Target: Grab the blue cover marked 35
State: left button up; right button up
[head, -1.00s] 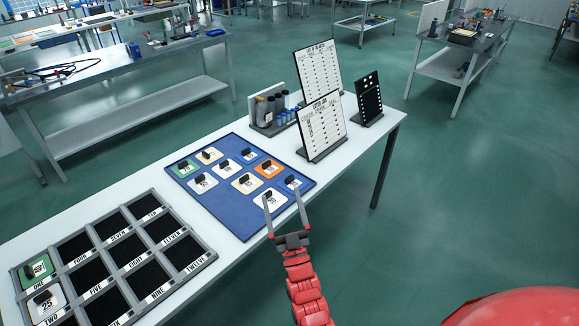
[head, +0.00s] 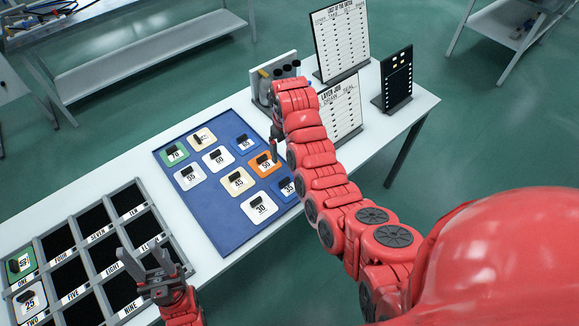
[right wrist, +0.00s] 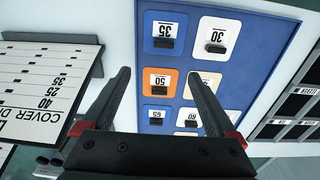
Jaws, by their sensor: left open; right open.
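The blue cover marked 35 (head: 286,188) lies at the right corner of a blue board (head: 226,232). In the right wrist view the cover marked 35 (right wrist: 165,32) shows upside down at the top, with a dark handle. My right gripper (head: 274,143) is above the board's far right side, partly hidden by its own arm. In the right wrist view its open, empty fingers (right wrist: 160,76) point toward the covers, with the orange cover marked 50 (right wrist: 160,82) between them and 35 beyond. My left gripper (head: 146,258) is open and empty above the grey rack.
The white cover marked 30 (head: 259,208) and another blue cover, marked 65 (head: 243,143), share the board. The rack (head: 184,262) holds covers in slots one and two. Upright list boards (head: 340,40) and a black panel (head: 397,78) stand at the table's far right.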

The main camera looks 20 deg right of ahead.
jog(key=b, duration=0.8)
send_over(285, 181)
notch_tip(285, 181, down, 8)
jog(key=shift+s+d+f+p, duration=0.1)
jog(key=shift+f+p, duration=0.5)
jog(key=shift+p, duration=0.05)
jog(key=shift+s+d+f+p, duration=0.1)
jog(key=shift+f+p, duration=0.5)
jog(key=shift+f, duration=0.3)
jog(key=shift+w+a+f+p, duration=0.1)
jog(key=shift+w+f+p, duration=0.05)
jog(key=shift+f+p, duration=0.65)
jog(key=shift+w+a+f, duration=0.1)
jog(key=shift+f, duration=1.8)
